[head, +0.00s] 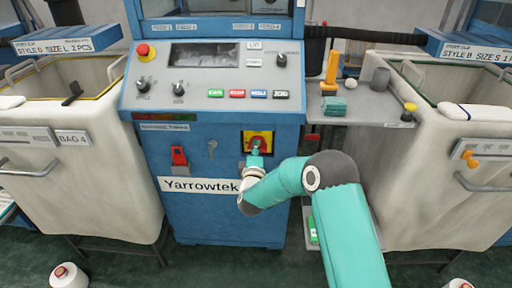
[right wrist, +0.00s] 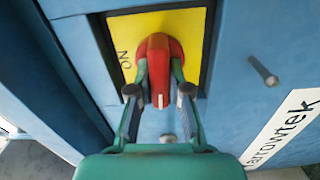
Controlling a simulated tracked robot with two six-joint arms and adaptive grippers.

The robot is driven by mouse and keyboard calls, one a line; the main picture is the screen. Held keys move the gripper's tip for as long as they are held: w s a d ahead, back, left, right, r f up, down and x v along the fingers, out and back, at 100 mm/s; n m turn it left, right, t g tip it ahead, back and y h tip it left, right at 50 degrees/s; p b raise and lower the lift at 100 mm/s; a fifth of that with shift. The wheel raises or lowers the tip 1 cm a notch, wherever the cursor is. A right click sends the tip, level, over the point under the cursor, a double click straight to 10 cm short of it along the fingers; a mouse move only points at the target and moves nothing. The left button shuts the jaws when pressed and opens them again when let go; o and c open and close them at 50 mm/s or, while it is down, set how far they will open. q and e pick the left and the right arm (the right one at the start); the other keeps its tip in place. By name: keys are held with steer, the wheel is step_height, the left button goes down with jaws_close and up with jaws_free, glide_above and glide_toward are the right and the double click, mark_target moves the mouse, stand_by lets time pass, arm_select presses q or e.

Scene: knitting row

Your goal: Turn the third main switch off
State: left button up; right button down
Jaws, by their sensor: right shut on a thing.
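The main switch in view is a red rotary handle (right wrist: 158,62) on a yellow plate (right wrist: 122,30), on the blue front of the machine. The handle's white mark points toward my gripper's palm in the wrist view. Lettering that looks like ON shows on the plate's left side. My left gripper is not in view.
A control panel with a red emergency button (head: 144,52) and several coloured buttons is above. A grey side shelf (head: 365,110) holds small items. Large pale bins (head: 120,190) flank the machine.

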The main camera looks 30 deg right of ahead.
steer(key=shift+a+f+n, duration=0.15)
steer(key=shift+n, duration=0.35)
steer(key=c, duration=1.1)
jaws_free()
steer(key=v, duration=1.2)
steer(key=shift+d, duration=0.25)
